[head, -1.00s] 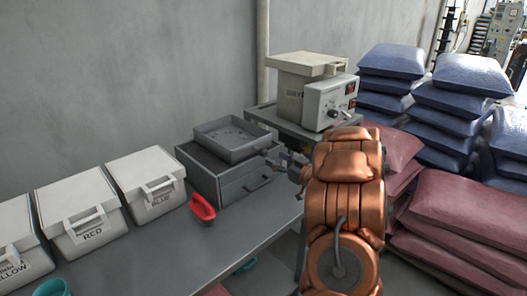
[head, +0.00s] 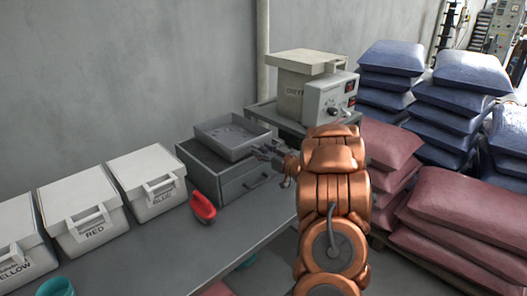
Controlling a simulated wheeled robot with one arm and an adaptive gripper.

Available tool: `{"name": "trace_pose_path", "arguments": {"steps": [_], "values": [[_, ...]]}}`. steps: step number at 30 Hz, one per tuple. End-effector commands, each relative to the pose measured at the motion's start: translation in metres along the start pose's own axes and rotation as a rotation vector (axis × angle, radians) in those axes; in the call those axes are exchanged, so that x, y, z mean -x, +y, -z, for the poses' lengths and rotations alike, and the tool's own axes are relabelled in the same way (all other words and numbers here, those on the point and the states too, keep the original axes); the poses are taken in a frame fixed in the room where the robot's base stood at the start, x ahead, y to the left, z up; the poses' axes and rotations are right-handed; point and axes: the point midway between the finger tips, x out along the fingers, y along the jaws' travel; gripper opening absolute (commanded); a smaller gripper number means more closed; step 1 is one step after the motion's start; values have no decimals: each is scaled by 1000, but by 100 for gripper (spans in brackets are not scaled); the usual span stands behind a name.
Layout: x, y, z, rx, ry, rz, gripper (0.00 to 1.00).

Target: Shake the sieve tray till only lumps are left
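The sieve tray (head: 238,151) is a shallow grey square tray on top of a grey drawer box (head: 225,182) at the back of the bench. A few small dark bits show on its floor; I cannot tell lumps from holes at this size. My gripper (head: 263,152) is at the tray's right front edge, with its fingers close to or touching the rim. The fingers are small and partly merged with the rim, so I cannot tell whether they are closed on it. My copper-coloured arm reaches in from the lower right.
White lidded bins stand at left, including the RED bin (head: 82,214) and BLUE bin (head: 148,182). A red scoop-like item (head: 202,207) lies before the drawer box. A dryer (head: 310,88) stands behind right. Blue sacks (head: 440,105) and red sacks (head: 460,215) fill the right.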

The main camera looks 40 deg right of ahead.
Motion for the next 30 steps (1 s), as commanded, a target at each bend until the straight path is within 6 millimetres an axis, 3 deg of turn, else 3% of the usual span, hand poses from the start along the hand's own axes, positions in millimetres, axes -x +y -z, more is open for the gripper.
{"name": "trace_pose_path", "arguments": {"steps": [1,14,30], "values": [[0,0,0,0,0,0,44],[0,0,0,0,0,0,0],[8,1,-1,-1,-1,-20,0]]}}
